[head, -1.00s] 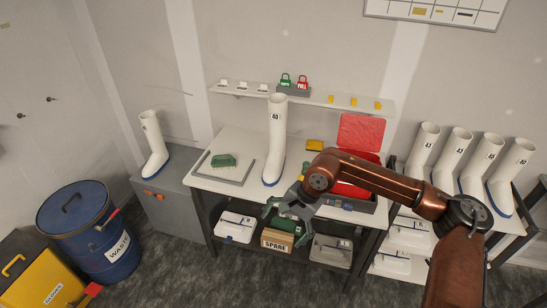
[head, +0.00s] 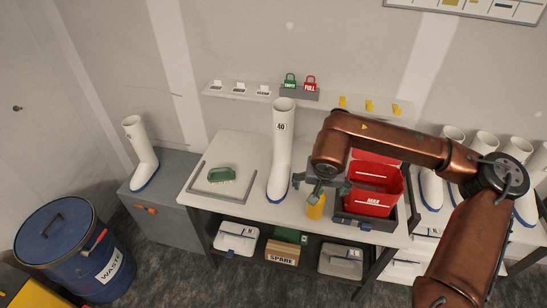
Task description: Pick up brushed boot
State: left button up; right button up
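A tall white boot marked 40 (head: 281,150), with a blue sole, stands upright on the bench (head: 243,145). A green brush (head: 221,175) lies to its left, inside a grey-edged tray. Another white boot (head: 141,155) stands on the grey cabinet at the left. My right gripper (head: 319,190) is just right of boot 40's foot, apart from it, with fingers spread and nothing seen between them. A yellow object (head: 315,208) shows just below the gripper. My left gripper is not in view.
A red bin marked MAX (head: 370,192) stands right of the gripper. Several more white boots (head: 433,188) stand at the right, partly behind my arm. A shelf (head: 247,92) with small tags runs along the wall. A blue waste drum (head: 70,245) stands at lower left.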

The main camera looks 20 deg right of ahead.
aim_at(283, 108)
jog(key=i, duration=1.15)
